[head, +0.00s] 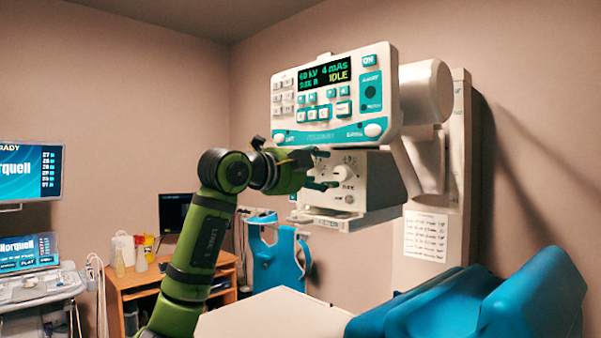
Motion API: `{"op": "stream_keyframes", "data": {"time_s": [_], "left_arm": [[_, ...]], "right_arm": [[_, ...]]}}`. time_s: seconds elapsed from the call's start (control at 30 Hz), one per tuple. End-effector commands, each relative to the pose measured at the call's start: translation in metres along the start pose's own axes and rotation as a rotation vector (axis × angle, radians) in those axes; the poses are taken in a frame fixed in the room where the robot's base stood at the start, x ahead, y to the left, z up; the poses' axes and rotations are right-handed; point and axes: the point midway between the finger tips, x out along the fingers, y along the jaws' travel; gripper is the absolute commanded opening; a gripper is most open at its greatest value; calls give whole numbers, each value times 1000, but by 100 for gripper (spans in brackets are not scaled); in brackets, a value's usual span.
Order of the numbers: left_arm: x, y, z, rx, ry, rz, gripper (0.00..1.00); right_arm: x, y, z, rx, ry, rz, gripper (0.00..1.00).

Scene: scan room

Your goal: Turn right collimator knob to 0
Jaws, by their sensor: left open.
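The white collimator box (378,183) hangs under the X-ray control panel (333,95). A pale round knob (346,172) with dark marks around it shows on its front face. Its exact setting is too small to read. My left gripper (326,169) is in front of the box's left part, just left of this knob, with its fingers spread apart and pointing right. It holds nothing; whether a finger touches the knob I cannot tell. The gripper and wrist hide the left part of the box front, so another knob there cannot be seen. My right gripper is out of view.
The panel display reads IDLE. A white tabletop (275,316) lies below, with a blue padded chair (535,295) at the right. A wooden desk (145,278) with bottles and a blue apron (277,255) stand behind. An ultrasound-like cart (40,290) is at far left.

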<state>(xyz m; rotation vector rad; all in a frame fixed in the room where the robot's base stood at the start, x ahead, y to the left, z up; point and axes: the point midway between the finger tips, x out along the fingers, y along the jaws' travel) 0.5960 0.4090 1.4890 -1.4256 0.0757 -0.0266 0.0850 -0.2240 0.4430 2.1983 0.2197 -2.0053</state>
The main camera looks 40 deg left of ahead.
Motion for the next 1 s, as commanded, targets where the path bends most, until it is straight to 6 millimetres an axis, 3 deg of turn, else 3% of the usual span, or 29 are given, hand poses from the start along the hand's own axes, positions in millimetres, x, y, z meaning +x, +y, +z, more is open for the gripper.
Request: {"op": "stream_keyframes", "data": {"time_s": [0.1,0.33,1.0], "left_arm": [[-26,0,1,3,-4,-2,59],[-56,0,1,-1,-3,-2,59],[-62,0,1,-2,-1,-2,59]], "right_arm": [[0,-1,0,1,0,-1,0],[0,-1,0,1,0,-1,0],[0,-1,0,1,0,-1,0]]}}
